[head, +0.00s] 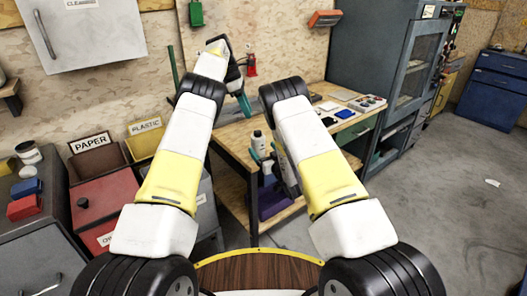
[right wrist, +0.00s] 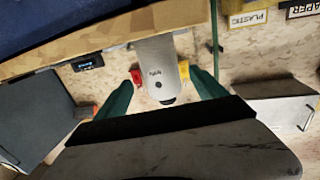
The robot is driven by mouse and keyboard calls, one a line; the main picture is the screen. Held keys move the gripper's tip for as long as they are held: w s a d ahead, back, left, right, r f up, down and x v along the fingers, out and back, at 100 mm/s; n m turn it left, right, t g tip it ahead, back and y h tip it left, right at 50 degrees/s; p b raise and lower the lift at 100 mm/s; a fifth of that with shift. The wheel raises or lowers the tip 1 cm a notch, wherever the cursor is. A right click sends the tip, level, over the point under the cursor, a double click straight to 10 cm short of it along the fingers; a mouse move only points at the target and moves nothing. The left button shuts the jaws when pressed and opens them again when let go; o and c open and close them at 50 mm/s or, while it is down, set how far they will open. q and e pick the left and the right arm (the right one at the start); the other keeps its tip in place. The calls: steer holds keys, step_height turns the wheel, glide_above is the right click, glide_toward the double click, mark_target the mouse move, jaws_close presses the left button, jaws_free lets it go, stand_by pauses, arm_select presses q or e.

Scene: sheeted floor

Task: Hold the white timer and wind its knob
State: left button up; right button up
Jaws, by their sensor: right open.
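I cannot make out the white timer or its knob for certain in either view. My left gripper (head: 243,104) is raised over the back left of the wooden workbench (head: 235,143). One teal finger shows, and its grip is unclear. My right gripper (head: 271,168) is low at the bench's near side, mostly hidden behind my right forearm. In the right wrist view its two teal fingers (right wrist: 160,90) are spread apart.
A black item (head: 329,121), a blue item (head: 344,113) and a pale panel (head: 370,102) lie on the bench's right part. Paper (head: 92,146) and plastic (head: 146,129) bins stand at left. A grey cabinet (head: 375,60) stands at right. Open floor (head: 450,200) lies front right.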

mark_target(255, 141)
steer(key=shift+x, duration=3.95)
steer(key=shift+a, duration=0.1)
